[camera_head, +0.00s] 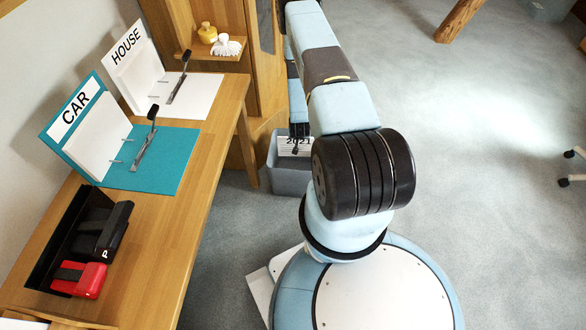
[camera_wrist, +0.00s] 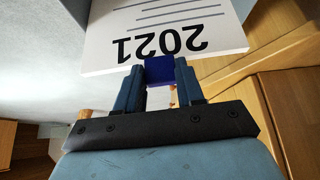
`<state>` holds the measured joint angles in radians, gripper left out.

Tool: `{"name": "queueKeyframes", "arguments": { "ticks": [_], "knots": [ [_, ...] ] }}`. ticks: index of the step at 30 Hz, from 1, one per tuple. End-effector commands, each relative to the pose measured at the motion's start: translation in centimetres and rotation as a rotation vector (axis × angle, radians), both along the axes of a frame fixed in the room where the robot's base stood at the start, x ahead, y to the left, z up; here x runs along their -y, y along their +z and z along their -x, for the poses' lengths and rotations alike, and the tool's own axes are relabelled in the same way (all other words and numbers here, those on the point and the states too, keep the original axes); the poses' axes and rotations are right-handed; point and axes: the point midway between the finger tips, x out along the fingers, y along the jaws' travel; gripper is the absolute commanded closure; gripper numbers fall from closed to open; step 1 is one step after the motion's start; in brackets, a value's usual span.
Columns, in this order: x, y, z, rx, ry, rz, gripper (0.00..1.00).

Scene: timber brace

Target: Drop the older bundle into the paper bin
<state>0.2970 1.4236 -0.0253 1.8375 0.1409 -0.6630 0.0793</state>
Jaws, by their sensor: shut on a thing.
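A white paper bundle (camera_wrist: 165,36) marked "2021" fills the top of the wrist view, its print upside down there. My gripper (camera_wrist: 160,72) is shut on a dark blue block or clip (camera_wrist: 160,69) at the bundle's edge. In the head view the bundle (camera_head: 294,147) shows below my arm, at the mouth of a grey bin (camera_head: 289,183). Whether it hangs above the rim or reaches inside I cannot tell. My arm hides part of the bin. No second dated bundle is readable.
A wooden desk at left holds open binders, CAR (camera_head: 160,160) and HOUSE (camera_head: 190,97), and black and red punches or staplers (camera_head: 80,279). A wooden cabinet (camera_head: 222,90) stands behind the bin. White sheets (camera_head: 262,292) lie by my base.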

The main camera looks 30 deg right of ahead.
Motion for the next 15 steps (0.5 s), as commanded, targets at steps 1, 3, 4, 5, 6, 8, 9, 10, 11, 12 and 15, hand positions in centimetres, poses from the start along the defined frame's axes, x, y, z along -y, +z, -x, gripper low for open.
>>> {"name": "queueKeyframes", "arguments": {
  "ticks": [1, 3, 4, 5, 6, 8, 9, 10, 11, 12, 15],
  "knots": [
    [0.0, 0.02, -0.02, 0.0, 0.0, 0.0, 0.6],
    [0.0, 0.02, -0.02, 0.0, 0.0, 0.0, 0.53],
    [0.0, 0.02, -0.02, 0.0, 0.0, 0.0, 0.5],
    [0.0, 0.02, -0.02, 0.0, 0.0, 0.0, 0.47],
    [-0.02, 0.02, -0.01, 0.0, 0.0, 0.0, 0.43],
    [-0.02, 0.02, -0.01, 0.0, 0.0, 0.0, 0.38],
    [-0.03, 0.02, -0.01, 0.0, 0.0, 0.0, 0.34],
    [-0.03, 0.02, -0.01, 0.0, 0.0, 0.0, 0.33],
    [-0.03, 0.02, -0.01, 0.0, 0.0, 0.0, 0.33],
    [-0.04, 0.01, 0.0, 0.0, 0.001, 0.0, 0.33],
    [-0.07, 0.0, 0.01, -0.001, 0.001, 0.0, 0.33]
  ]
}}
